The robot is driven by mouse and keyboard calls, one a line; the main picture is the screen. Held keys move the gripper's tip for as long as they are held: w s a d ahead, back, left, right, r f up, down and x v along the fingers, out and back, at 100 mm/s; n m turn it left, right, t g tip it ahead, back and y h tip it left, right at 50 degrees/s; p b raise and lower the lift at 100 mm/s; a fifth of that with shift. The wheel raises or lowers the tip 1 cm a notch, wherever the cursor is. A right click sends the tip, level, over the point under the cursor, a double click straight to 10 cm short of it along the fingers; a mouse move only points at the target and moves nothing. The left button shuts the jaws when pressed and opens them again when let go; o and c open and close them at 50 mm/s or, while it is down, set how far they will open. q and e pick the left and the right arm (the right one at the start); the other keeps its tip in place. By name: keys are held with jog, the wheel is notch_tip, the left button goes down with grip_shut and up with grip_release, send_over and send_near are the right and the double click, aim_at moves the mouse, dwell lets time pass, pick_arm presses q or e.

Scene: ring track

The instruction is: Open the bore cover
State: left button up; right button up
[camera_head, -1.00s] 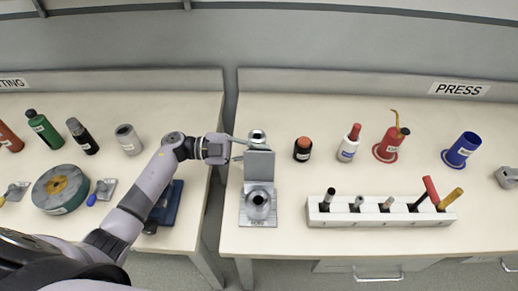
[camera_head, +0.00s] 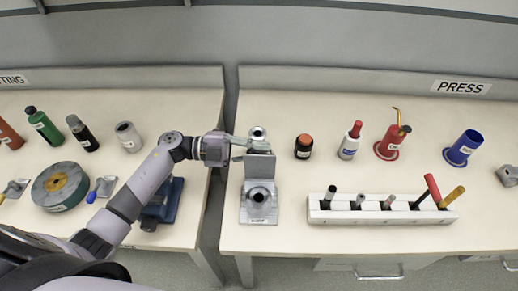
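The bore cover looks like a grey flat plate (camera_head: 260,167) standing raised across the middle of a metal fixture (camera_head: 260,217) at the left end of the right bench. My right gripper is out of view.
A white rack (camera_head: 380,216) with several tools stands right of the fixture. A black jar with an orange cap (camera_head: 304,147), a white bottle (camera_head: 349,141), a red can (camera_head: 392,143) and a blue cup (camera_head: 463,148) stand behind it. A gap separates the two benches.

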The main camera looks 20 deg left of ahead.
pick_arm(q)
jog(key=shift+o, duration=0.5)
jog(key=shift+w+r, duration=0.15)
jog(key=shift+r, duration=0.2)
jog(key=shift+d, duration=0.1)
jog(key=shift+f, duration=0.1)
jog(key=v, duration=1.2)
